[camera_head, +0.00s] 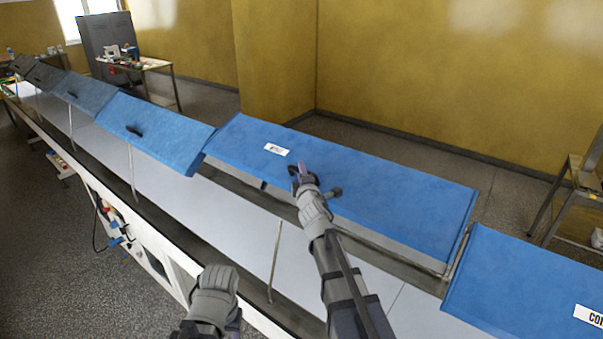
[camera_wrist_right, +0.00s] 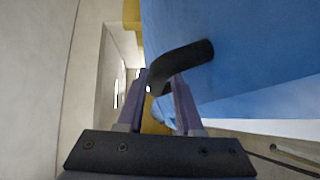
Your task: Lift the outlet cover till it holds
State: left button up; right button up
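The blue cover in the middle of the line (camera_head: 390,190) bears a small white label; I cannot read whether it is the outlet cover. It slopes down to its front edge, with a grey gap below. My right gripper (camera_head: 300,175) is at this cover's front part, below the label. In the right wrist view, its two purple fingers (camera_wrist_right: 160,95) stand on either side of a bent black handle (camera_wrist_right: 183,62) fixed to the blue cover (camera_wrist_right: 255,45); they look closed on it. My left gripper (camera_head: 215,290) is low at the front; its fingers are not clear.
Another blue cover (camera_head: 530,285) with a partly cut-off label lies at the right. Several blue covers, such as the one with a black handle (camera_head: 155,130), run along the left. Thin upright rods (camera_head: 275,262) stand at the near side. A yellow wall (camera_head: 430,70) is behind.

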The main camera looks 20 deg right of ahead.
jog(key=shift+s, duration=0.15)
jog(key=s+a, duration=0.1)
jog(key=s, duration=0.6)
jog(key=shift+s+r+p, duration=0.25)
jog(key=shift+r+p, duration=0.05)
jog(key=shift+f, duration=0.1)
